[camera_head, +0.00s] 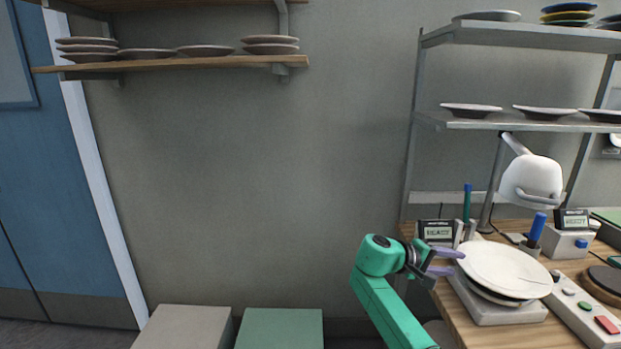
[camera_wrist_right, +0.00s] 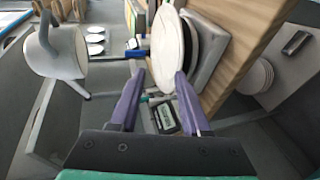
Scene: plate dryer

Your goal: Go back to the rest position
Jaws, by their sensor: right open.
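My right gripper (camera_head: 456,262), with purple fingers on a green arm, is open at the left edge of a white plate (camera_head: 506,268). The plate lies tilted over a darker plate on a grey stand (camera_head: 492,313) on the table. In the right wrist view, the two fingers (camera_wrist_right: 160,77) are spread, with the white plate's rim (camera_wrist_right: 167,45) showing between and beyond the tips, nearer the right finger. I cannot tell whether a finger touches it. My left gripper is not in view.
A white lamp (camera_head: 532,180) hangs above. Metal shelves (camera_head: 520,36) with plates stand behind.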

